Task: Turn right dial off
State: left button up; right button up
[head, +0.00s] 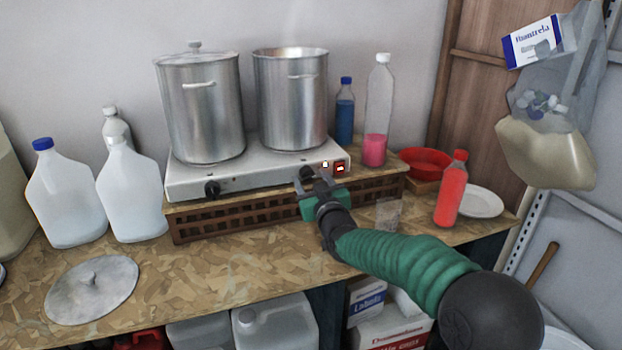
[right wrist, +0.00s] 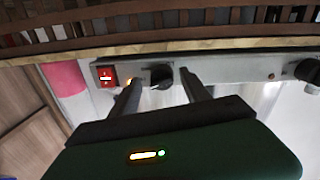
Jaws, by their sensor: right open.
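A white two-burner hot plate (head: 265,176) stands on a brown slatted crate on the workbench. Its right dial (head: 307,173) is a black knob on the front panel, partly hidden by my gripper in the head view. My right gripper (head: 316,186) is open in front of it. In the right wrist view, which is upside down, the right dial (right wrist: 160,75) shows between the two fingertips of my right gripper (right wrist: 160,80). I cannot tell whether they touch it. The left dial (head: 212,188) is free. My left gripper is not in view.
A red switch (head: 340,168) sits close beside the right dial. Two steel pots (head: 200,110) stand on the burners. A clear glass (head: 388,215) and a red bottle (head: 451,188) stand to the right of my gripper. The bench front left of it is mostly clear.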

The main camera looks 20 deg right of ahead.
jog(key=shift+w+a+f, duration=0.1)
jog(key=shift+w, duration=0.25)
jog(key=shift+w+a, duration=0.1)
jog(key=shift+a, duration=0.05)
jog(key=shift+c, duration=1.4)
grip_shut()
